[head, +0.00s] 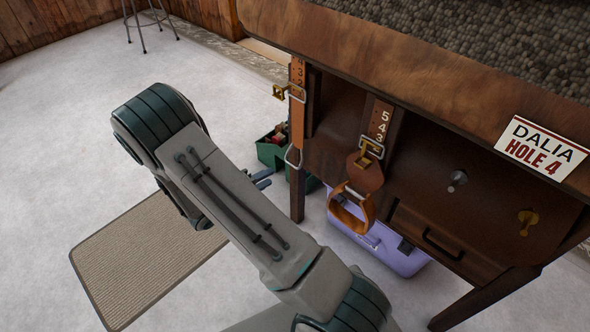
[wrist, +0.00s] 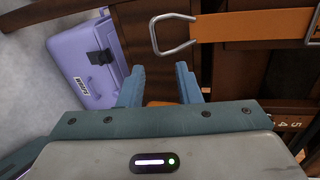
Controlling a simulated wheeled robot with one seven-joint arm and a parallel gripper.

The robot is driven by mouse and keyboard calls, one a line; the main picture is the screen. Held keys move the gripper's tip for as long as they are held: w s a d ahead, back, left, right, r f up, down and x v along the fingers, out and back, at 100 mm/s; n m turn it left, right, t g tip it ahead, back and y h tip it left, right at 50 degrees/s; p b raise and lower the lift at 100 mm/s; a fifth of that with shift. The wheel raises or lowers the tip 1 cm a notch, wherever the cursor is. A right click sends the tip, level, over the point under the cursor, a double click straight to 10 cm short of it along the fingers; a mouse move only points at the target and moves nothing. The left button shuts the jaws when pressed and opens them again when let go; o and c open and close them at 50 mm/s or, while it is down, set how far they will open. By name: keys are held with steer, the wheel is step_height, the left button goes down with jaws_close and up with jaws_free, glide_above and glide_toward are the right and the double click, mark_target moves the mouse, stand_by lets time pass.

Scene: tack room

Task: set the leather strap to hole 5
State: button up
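A brown leather strap (head: 380,118) with the numbers 5, 4 and 3 hangs on the front of a dark wooden bench. A buckle (head: 370,150) sits near the 3, above a wooden stirrup (head: 351,207). A second, orange-brown strap (head: 297,122) hangs at the bench's left corner, with a brass piece, a metal frame and an open metal loop (head: 293,157). That strap (wrist: 250,25) and its loop cross the top of the wrist view. My gripper (wrist: 160,82) is open there, its fingers apart below the loop. A brown patch shows between them; I cannot tell what it is.
A sign (head: 543,147) on the bench edge reads "DALIA HOLE 4". A lilac box (head: 385,248) stands under the bench; a green crate (head: 270,153) stands behind its left leg. A metal knob, a brass knob and a drawer are at right. Floor and a mat (head: 150,255) lie left.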

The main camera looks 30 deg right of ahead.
mark_target(291, 165)
steer(key=shift+n+t, duration=0.3)
steer(key=shift+n, duration=0.2)
steer(key=b+x, duration=0.1)
steer(key=x, duration=0.3)
steer(key=b+x, duration=0.1)
steer(key=x, duration=0.4)
steer(key=f+b+x, duration=0.1)
steer(key=x, duration=0.4)
steer(key=shift+w+a+r, duration=0.1)
steer(key=shift+w+a, duration=0.05)
jaws_close()
